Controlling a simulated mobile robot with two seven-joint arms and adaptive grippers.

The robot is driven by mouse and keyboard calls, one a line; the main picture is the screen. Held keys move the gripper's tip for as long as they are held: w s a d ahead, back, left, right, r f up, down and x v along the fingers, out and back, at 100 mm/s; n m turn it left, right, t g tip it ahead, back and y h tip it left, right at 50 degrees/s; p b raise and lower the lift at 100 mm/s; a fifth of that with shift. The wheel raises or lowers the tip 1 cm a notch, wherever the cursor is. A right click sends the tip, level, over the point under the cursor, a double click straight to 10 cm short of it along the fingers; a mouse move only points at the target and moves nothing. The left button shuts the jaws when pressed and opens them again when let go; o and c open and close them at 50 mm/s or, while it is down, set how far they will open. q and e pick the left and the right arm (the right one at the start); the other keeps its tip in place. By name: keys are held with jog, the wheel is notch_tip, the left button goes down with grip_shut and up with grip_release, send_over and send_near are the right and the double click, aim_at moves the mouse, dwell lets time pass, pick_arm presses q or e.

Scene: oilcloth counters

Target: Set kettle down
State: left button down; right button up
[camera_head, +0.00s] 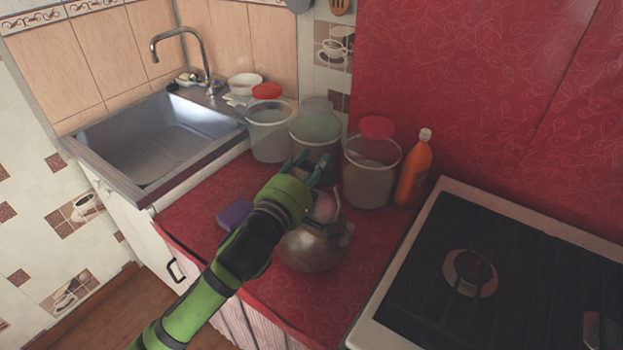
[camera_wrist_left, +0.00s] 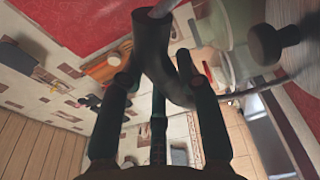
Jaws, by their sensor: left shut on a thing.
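The metal kettle (camera_head: 312,252) is at the front of the red counter (camera_head: 188,208), between the sink and the stove. I cannot tell whether its base touches the counter. My left gripper (camera_head: 312,172) reaches over the kettle from the left and hides part of it. In the left wrist view, the kettle's dark curved handle (camera_wrist_left: 160,62) lies between the fingers of my left gripper (camera_wrist_left: 163,88), which is shut on it. My right gripper is in neither view.
Several containers stand behind the kettle, including a red-lidded bucket (camera_head: 269,135) and a clear bucket (camera_head: 369,180). An orange bottle (camera_head: 413,175) stands beside the stove (camera_head: 440,290). A purple sponge (camera_head: 234,215) lies left of the kettle, and the sink (camera_head: 150,140) is farther left.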

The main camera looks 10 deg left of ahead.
pick_arm(q)
jog(key=shift+f, duration=1.65)
jog(key=shift+d+f, duration=0.1)
jog(key=shift+f, duration=0.05)
jog(key=c, duration=0.9)
grip_release()
jog(key=shift+f, duration=0.2)
jog(key=shift+s, duration=0.1)
jog(key=shift+r, duration=0.2)
jog(key=shift+s+f, duration=0.15)
jog(key=shift+s, duration=0.15)
jog(key=shift+b+v, duration=1.25)
jog(key=shift+v, duration=4.45)
